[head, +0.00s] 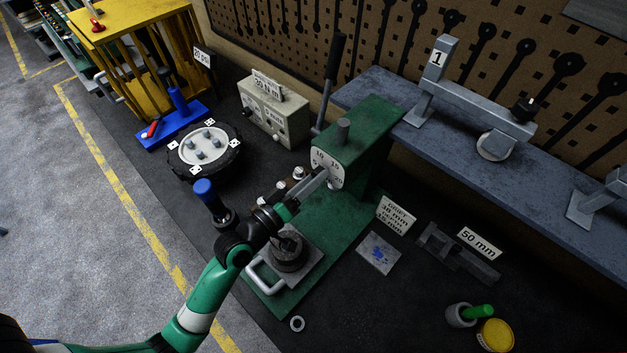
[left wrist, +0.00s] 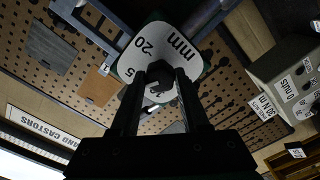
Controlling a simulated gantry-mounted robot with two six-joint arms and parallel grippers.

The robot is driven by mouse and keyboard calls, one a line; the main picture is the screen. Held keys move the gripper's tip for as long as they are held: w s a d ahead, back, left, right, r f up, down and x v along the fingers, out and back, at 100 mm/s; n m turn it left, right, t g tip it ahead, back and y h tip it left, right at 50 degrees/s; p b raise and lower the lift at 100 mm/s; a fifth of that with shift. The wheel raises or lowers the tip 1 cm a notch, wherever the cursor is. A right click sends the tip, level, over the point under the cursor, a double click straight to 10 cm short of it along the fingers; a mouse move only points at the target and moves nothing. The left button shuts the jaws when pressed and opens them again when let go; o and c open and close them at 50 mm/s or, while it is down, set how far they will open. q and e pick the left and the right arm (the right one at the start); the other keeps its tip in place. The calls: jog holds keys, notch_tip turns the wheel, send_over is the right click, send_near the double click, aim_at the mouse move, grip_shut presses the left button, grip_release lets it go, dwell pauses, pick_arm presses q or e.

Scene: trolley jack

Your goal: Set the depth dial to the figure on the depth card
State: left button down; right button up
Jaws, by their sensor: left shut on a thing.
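The depth dial's white plate (head: 327,160) is on the end face of the green press (head: 372,140); 10, 15 and 20 show on it. In the left wrist view the dial plate (left wrist: 143,50) shows 20 and "mm", with other figures partly covered. My left gripper (head: 324,176) reaches the dial from the front. In the left wrist view its fingers (left wrist: 160,82) are shut on the dark dial knob (left wrist: 160,71). The knob's pointer setting cannot be read clearly. The depth card (head: 396,214) stands right of the press; its small print seems to read 30 mm above 15 mm.
A grey control box (head: 273,112) and a round plate with dice-like blocks (head: 204,148) stand left of the press. A blue-handled tool (head: 207,197) is close to my left arm. A grey shelf (head: 470,140) runs behind, right. A 50 mm card (head: 479,243) and yellow tin (head: 495,336) are at right.

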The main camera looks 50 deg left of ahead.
pick_arm(q)
jog(key=shift+m, duration=0.6)
jog(key=shift+c, duration=2)
grip_release()
jog(key=s+d+b, duration=0.1)
jog(key=s+b, duration=0.2)
jog(key=s, duration=0.8)
jog(key=shift+s, duration=0.3)
